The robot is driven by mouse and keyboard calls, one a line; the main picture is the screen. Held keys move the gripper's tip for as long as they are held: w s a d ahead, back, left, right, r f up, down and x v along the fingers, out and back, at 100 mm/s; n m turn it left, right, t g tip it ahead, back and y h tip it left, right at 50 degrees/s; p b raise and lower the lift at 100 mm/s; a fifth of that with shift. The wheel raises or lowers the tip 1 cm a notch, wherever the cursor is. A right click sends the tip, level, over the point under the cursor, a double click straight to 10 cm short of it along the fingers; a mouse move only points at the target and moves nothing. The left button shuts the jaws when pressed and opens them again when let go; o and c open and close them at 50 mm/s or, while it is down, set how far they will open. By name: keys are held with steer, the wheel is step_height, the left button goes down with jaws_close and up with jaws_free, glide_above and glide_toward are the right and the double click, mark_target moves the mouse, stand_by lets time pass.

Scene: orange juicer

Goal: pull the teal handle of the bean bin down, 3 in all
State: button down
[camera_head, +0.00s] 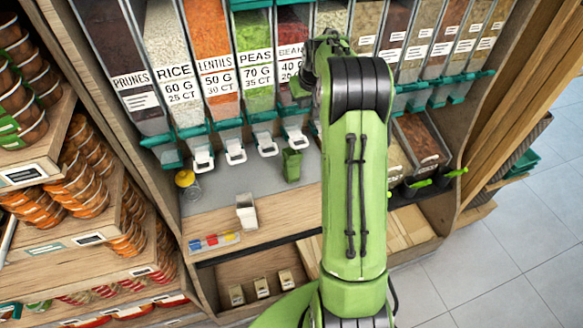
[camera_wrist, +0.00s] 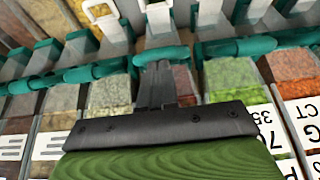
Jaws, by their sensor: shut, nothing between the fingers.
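The bean bin (camera_head: 290,45) has a label reading BEANS, partly hidden by my arm in the head view. Its reddish front (camera_wrist: 184,82) shows beside my fingers in the wrist view. The bean bin's teal handle (camera_wrist: 178,54) crosses just beyond my fingertips, with a white spout (camera_wrist: 160,16) past it. My gripper (camera_wrist: 157,72) is shut and empty, its tips overlapping the handle in the picture. I cannot tell if they touch. In the head view my green gripper body is in front of the bean bin, and its fingertips are hard to make out.
The peas bin (camera_head: 256,60) stands left of the bean bin, with lentils and rice further left.

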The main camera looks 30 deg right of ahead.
steer(key=shift+s+a+f+b, duration=0.1)
steer(key=shift+s+f+b, duration=0.15)
steer(key=shift+f+b, duration=0.5)
steer(key=shift+s+a+f+b, duration=0.1)
steer(key=shift+s+f+b, duration=0.15)
steer(key=shift+f+b, duration=0.45)
step_height(320, 180, up, 4)
steer(key=p, duration=0.4)
glide_above(304, 112)
steer(key=shift+r, duration=0.2)
steer(key=shift+w+f, duration=0.1)
steer(key=shift+w, duration=0.05)
steer(key=s+v, duration=0.1)
steer(key=v, duration=0.5)
steer(key=shift+s+a+f+p, duration=0.2)
steer(key=shift+s+p, duration=0.05)
steer(key=shift+p, duration=0.15)
